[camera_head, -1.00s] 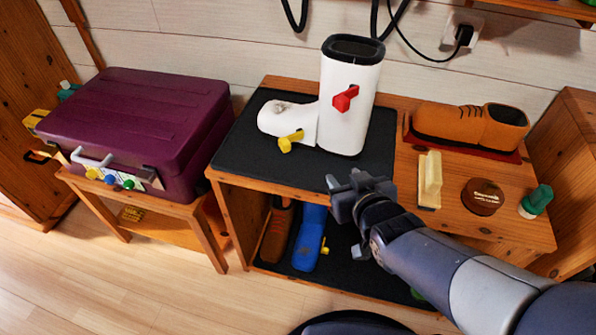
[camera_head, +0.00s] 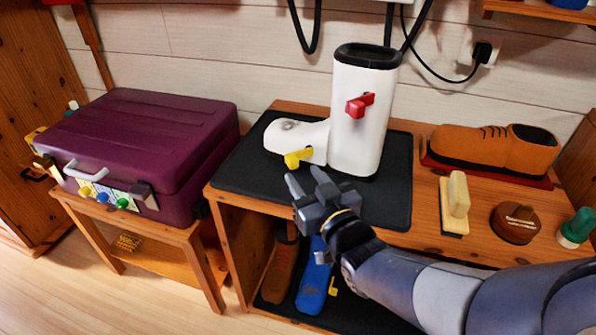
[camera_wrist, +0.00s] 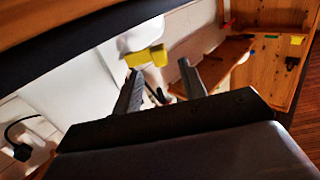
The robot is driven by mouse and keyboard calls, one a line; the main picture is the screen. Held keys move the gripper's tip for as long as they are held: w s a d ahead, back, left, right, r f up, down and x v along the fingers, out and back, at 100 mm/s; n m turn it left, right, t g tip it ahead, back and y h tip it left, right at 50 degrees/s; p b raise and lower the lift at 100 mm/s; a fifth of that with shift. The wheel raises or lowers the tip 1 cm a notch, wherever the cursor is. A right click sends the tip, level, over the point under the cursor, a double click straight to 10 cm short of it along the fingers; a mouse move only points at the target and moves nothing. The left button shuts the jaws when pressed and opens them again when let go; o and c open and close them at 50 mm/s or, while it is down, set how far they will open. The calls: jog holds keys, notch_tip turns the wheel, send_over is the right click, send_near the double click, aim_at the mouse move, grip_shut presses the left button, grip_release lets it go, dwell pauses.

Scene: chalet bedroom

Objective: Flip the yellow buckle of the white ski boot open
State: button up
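The white ski boot (camera_head: 362,115) stands upright on a black mat (camera_head: 240,165) on the wooden bench, its toe pointing left. Its yellow buckle (camera_head: 298,158) is low on the foot part, and a red buckle (camera_head: 360,105) is on the shaft. In the wrist view the yellow buckle (camera_wrist: 147,57) shows beyond my fingers, against the white boot. My gripper (camera_head: 307,181) is open and empty, just in front of and below the yellow buckle, apart from it in the head view. Its two fingers (camera_wrist: 160,82) stand apart in the wrist view.
A purple suitcase (camera_head: 150,140) rests on a small table at left. A brown shoe (camera_head: 490,147), a brush (camera_head: 456,200), a round tin (camera_head: 514,222) and a green-topped item (camera_head: 576,226) are on the right. A blue boot (camera_head: 314,280) is on the lower shelf.

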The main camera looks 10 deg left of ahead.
aim_at(295, 164)
jog(key=shift+x, duration=2.05)
grip_shut()
